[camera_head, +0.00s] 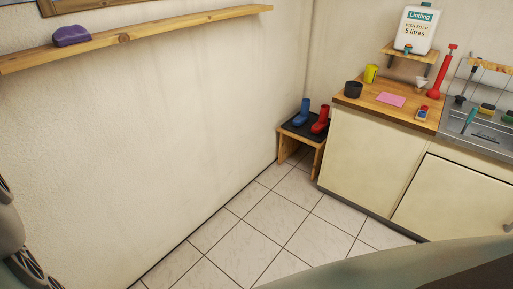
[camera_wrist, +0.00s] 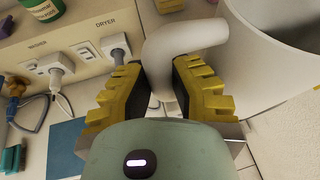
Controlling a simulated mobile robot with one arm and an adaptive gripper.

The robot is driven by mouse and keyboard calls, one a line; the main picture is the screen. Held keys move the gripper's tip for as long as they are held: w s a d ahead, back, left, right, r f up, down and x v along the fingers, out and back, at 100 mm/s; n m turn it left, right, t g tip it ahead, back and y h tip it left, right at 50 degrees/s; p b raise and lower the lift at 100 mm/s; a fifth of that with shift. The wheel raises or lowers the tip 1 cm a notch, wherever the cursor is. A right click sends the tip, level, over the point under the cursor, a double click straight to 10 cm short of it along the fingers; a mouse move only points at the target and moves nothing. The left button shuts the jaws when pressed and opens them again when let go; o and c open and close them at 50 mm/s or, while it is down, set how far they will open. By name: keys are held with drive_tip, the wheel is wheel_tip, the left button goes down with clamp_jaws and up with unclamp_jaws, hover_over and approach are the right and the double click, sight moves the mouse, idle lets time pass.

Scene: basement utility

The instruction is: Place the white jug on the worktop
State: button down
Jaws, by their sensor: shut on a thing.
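The white jug (camera_wrist: 265,62) fills the upper right of the wrist view, cut off by the frame edge. Its curved white handle (camera_wrist: 180,48) runs down between the yellow-padded fingers of my gripper (camera_wrist: 163,92), which is shut on it. The jug is not visible in the head view, nor is my gripper. The wooden worktop (camera_head: 367,99) is at the upper right of the head view, on cream cabinets beside the sink. On it are a dark pot (camera_head: 353,89), a yellow cup (camera_head: 370,73), a pink cloth (camera_head: 391,99) and a small white funnel-like thing (camera_head: 421,84).
A red plunger-like tool (camera_head: 437,90) stands at the worktop's right end. A large soap canister (camera_head: 415,31) sits on a small shelf above. A stool (camera_head: 318,144) with boots stands left of the cabinets. Tiled floor (camera_head: 268,222) is clear. Plugs and cords (camera_wrist: 60,68) show in the wrist view.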

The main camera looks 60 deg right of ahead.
drive_tip(key=a+p, duration=0.1)
drive_tip(key=a, duration=0.2)
drive_tip(key=w+a+p, duration=0.1)
drive_tip(key=a+p, duration=0.1)
drive_tip(key=a, duration=0.2)
drive_tip(key=w+a+f+p, duration=0.1)
drive_tip(key=a+p, duration=0.1)
drive_tip(key=a, duration=0.1)
drive_tip(key=shift+a, duration=0.25)
drive_tip(key=shift+a+f, duration=0.1)
drive_tip(key=shift+a, duration=0.05)
drive_tip(key=shift+w+f+p, duration=0.1)
drive_tip(key=shift+f+p, duration=0.45)
drive_tip(key=shift+f, duration=1.1)
drive_tip(key=c, duration=1)
unclamp_jaws()
